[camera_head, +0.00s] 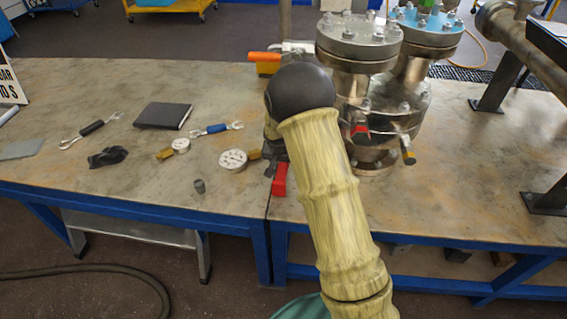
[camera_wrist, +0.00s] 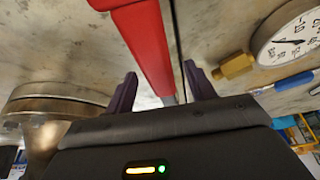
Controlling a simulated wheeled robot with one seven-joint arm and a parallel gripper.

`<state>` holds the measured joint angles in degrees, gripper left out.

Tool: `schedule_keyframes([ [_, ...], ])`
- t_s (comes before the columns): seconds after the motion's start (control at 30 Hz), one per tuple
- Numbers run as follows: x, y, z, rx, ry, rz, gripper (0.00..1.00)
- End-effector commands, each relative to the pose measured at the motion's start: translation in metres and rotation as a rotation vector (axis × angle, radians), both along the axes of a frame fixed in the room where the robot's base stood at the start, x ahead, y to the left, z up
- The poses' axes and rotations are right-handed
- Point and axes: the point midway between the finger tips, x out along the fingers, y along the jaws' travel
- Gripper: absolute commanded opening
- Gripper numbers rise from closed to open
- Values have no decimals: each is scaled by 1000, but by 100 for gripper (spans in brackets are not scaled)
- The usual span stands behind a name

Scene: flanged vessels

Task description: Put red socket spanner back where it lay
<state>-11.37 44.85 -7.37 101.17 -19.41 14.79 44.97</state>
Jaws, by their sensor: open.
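The red socket spanner (camera_head: 279,179) shows its red handle on the bench close to the seam between two tabletops, just left of my arm. In the wrist view the red handle (camera_wrist: 146,45) runs from the top edge down between my fingers, with a short grey shaft at its lower end. My gripper (camera_wrist: 160,88) is open, with one dark finger on each side of the spanner and a gap to each. Whether the spanner rests fully on the bench is hard to tell. In the head view my arm hides most of the gripper and the spanner's far end.
Flanged vessels (camera_head: 359,40) stand just right of my gripper. Pressure gauges (camera_head: 233,160), a blue-handled spanner (camera_head: 216,129), a black-handled spanner (camera_head: 92,128), a dark notebook (camera_head: 163,115) and a black cloth (camera_head: 107,157) lie to the left. An orange-handled tool (camera_head: 264,57) is behind. The front left bench is mostly clear.

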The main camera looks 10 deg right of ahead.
Motion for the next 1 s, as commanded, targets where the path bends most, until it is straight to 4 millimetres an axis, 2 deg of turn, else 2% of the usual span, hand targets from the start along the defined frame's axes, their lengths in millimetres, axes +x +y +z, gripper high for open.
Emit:
schedule_keyframes([
  [0.2,-15,5,42,1,-3,1,54],
  [0.7,-49,19,131,2,-5,0,54],
  [0.83,-54,20,143,1,-2,-1,54],
  [1.0,-56,20,145,0,-1,-1,54],
])
